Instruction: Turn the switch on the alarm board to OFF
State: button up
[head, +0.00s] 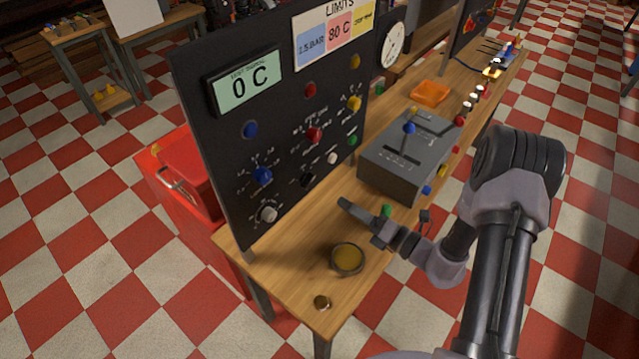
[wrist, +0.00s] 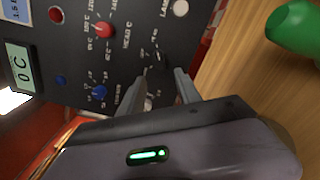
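A dark upright board (head: 215,150) stands on the wooden bench; it also shows in the wrist view (wrist: 75,25). It carries several dials, including a small black switch (head: 307,179) low on the board, seen in the wrist view (wrist: 157,56) ahead of the fingertips. A white knob (head: 267,214) is at the board's lower left, and in the wrist view it is partly hidden by a finger. Which of these is the alarm switch I cannot tell. My gripper (head: 346,204) is over the bench in front of the board, open and empty (wrist: 160,74), apart from the dials.
A grey box with a lever (head: 400,155) stands right of my gripper. A green object (head: 387,211) is close behind it, also in the wrist view (wrist: 296,27).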

aim_at(311, 183)
jog(key=b+x, duration=0.1)
jog(key=x, duration=1)
jog(key=shift+w+a, duration=0.15)
grip_shut()
